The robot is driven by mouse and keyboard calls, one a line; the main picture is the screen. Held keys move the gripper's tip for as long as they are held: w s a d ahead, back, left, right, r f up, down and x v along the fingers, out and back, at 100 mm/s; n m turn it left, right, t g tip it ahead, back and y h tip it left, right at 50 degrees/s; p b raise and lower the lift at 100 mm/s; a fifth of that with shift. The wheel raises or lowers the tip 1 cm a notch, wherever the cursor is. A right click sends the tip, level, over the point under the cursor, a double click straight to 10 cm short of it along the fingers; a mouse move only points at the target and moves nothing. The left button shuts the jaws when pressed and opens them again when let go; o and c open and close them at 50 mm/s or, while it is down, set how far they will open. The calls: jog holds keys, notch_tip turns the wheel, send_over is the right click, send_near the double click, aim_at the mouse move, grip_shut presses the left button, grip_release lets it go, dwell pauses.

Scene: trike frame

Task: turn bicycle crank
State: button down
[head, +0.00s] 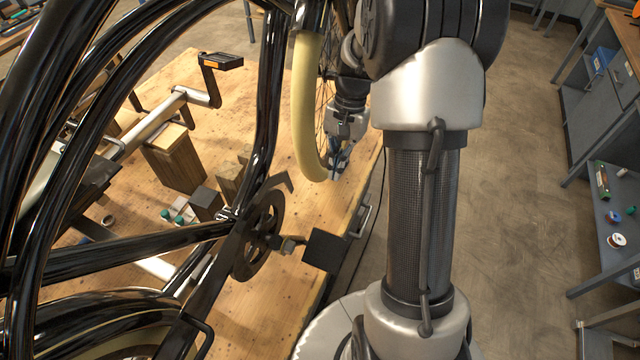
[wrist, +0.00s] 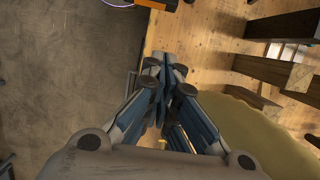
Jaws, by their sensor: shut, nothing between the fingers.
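The bicycle crank sits low on the black trike frame in the head view, with a dark chainring (head: 262,235) and a short crank arm (head: 286,244). A black square pedal (head: 325,250) is at the arm's outer end, on the right side. My gripper (head: 336,174) is above and beyond the pedal in the picture, apart from it, beside the cream tyre (head: 306,105). In the wrist view my gripper (wrist: 160,68) has its fingers together with nothing between them. The crank and pedal cannot be made out in the wrist view.
The trike stands on a wooden workbench (head: 292,325). Wooden blocks (head: 175,160) and a silver axle with another pedal (head: 222,61) are on the left. The cream tyre (wrist: 245,130) is close to the gripper's right in the wrist view. Open floor (head: 520,200) lies right of the bench.

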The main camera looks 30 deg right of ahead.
aim_at(316, 250)
jog(key=s+a+f+b, duration=0.1)
jog(key=s+a+f, duration=0.1)
jog(key=f, duration=0.3)
jog(key=s+a+f+b, duration=0.2)
jog(key=a+f, duration=0.1)
jog(key=f, duration=0.3)
jog(key=shift+s+f, duration=0.15)
jog(key=shift+f, duration=0.05)
jog(key=s+a+f+g+y, duration=0.2)
jog(key=f, duration=0.1)
jog(key=s+a+f+y, duration=0.1)
jog(key=a+f, duration=0.1)
jog(key=shift+s+f+g+b, duration=0.1)
jog(key=shift+f+g+b, duration=0.05)
jog(key=shift+g+b, duration=0.2)
jog(key=shift+s+a+f+g+y, duration=0.55)
jog(key=shift+s+a+y, duration=0.1)
jog(key=shift+a+y, duration=0.2)
